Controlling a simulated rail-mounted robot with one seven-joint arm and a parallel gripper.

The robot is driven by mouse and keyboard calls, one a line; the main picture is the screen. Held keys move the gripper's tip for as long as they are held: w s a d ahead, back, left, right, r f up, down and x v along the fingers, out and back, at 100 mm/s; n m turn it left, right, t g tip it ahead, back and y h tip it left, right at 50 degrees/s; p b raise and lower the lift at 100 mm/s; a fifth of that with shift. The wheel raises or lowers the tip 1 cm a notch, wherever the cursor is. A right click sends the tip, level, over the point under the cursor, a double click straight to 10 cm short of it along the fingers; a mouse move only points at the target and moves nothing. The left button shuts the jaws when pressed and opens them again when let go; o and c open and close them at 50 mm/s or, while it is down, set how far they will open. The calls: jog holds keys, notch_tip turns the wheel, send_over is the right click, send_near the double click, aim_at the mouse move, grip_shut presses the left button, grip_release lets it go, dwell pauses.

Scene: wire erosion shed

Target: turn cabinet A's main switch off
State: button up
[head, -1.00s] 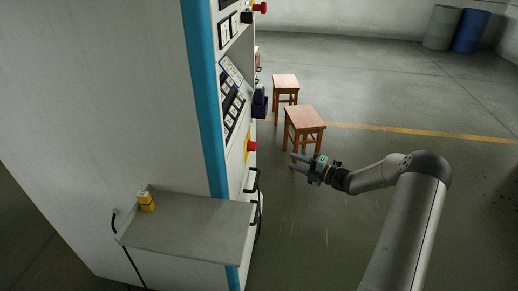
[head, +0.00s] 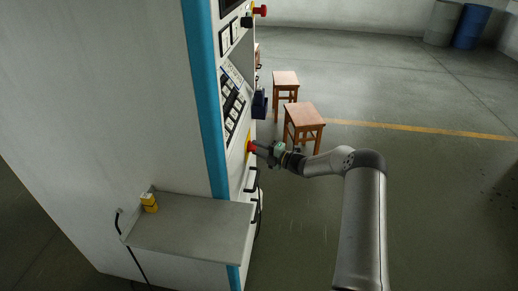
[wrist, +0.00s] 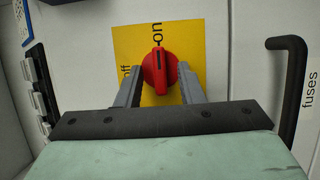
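The main switch is a red rotary knob (wrist: 160,70) on a yellow plate (wrist: 205,50), lettered "on" above the knob and "off" at its left in the wrist view. The dark mark on the knob points up to "on". In the head view the red knob (head: 250,147) shows on the cabinet front (head: 237,170). My gripper (wrist: 158,74) is open, its two grey fingers on either side of the knob, with small gaps visible. In the head view my gripper (head: 261,148) reaches the knob from the right. I cannot tell how deep the fingers sit around it.
A black handle (wrist: 294,90) beside the word "fuses" stands right of the plate in the wrist view. A grey shelf (head: 190,235) with a yellow object (head: 149,203) juts out at the cabinet's side. Wooden stools (head: 303,115) stand behind; the floor at right is clear.

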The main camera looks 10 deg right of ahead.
grip_shut()
jog(key=shift+f+b, duration=0.1)
jog(key=shift+b, duration=0.2)
jog(key=shift+w+d+f+n+g+y+b, duration=0.15)
jog(key=shift+n+g+y+b, duration=0.85)
jog(key=shift+n+b, duration=2.8)
jog(key=shift+w+f+n+g+y+b, duration=0.15)
jog(key=shift+n+g+y+b, duration=0.25)
jog(key=shift+n+y+b, duration=2.3)
jog(key=shift+w+d+f+n+g+y+b, duration=0.15)
jog(key=shift+n+g+b, duration=0.55)
jog(key=shift+n+b, duration=4.2)
jog(key=shift+a+r+g, duration=0.1)
jog(key=shift+g, duration=0.2)
